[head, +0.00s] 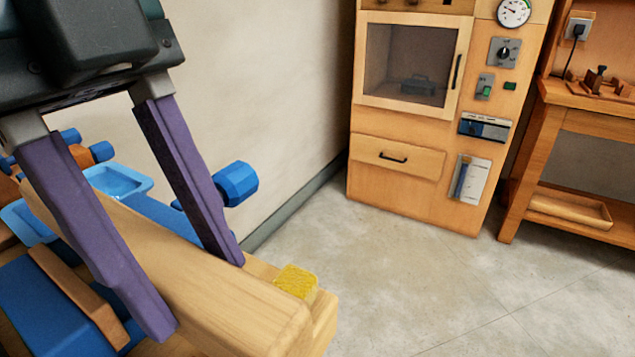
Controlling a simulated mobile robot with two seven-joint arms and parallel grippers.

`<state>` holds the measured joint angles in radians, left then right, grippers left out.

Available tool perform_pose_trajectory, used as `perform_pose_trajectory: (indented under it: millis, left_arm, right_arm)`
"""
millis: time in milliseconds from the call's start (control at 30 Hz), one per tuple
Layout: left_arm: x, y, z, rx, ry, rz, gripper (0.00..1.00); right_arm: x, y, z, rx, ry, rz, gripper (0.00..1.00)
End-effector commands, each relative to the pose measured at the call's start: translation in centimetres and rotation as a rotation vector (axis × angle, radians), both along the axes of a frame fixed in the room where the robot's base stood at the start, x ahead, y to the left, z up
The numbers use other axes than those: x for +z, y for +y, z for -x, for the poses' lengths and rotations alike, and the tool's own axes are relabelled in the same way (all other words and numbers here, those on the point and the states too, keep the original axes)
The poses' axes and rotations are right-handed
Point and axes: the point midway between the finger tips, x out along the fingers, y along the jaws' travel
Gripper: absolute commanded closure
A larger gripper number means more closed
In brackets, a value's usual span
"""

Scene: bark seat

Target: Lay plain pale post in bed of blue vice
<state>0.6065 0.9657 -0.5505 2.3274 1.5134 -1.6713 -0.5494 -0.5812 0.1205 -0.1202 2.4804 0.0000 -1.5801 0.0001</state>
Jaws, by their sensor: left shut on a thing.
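The plain pale post (235,305) is a thick, light wooden beam running from upper left to lower right, with its near end towards the picture's bottom middle. My left gripper (198,298) has its two purple fingers on either side of the post and is shut on it. Blue parts that look like the blue vice show around the post: a blue knob (237,184) behind it and a flat blue surface (35,300) in front. The post and fingers hide much of the vice, so I cannot tell whether the post touches its bed. My right gripper is not in view.
A yellow sponge-like block (297,282) sits on the wooden bench end beside the post. A blue tray (118,182) is behind the post. A wooden cabinet (395,190) with a gauge and a wooden workbench (520,190) stand farther back. The grey floor between is clear.

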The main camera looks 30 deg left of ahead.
Motion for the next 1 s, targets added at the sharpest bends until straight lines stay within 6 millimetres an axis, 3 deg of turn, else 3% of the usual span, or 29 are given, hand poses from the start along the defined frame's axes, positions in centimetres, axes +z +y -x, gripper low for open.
perform_pose_trajectory:
  millis: [33, 167, 467, 967, 1000]
  left_arm:
    - [-1.6, 0.0, 0.0, -0.001, -0.002, 0.0, 1.0]
    - [-2.9, 0.2, 0.2, -0.006, -0.001, 0.001, 1.0]
    - [-2.6, 0.2, 0.2, -0.007, -0.001, 0.0, 1.0]
    - [-3.8, 0.2, 0.2, -0.007, -0.001, 0.001, 1.0]
    - [-3.8, 0.2, 0.2, -0.008, 0.0, 0.0, 0.51]
  right_arm:
    - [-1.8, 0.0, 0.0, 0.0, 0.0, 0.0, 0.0]
    - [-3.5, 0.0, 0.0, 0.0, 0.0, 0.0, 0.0]
    - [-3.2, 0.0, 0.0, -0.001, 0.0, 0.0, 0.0]
    - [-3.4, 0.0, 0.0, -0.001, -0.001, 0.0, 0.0]
    - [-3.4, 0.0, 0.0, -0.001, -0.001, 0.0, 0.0]
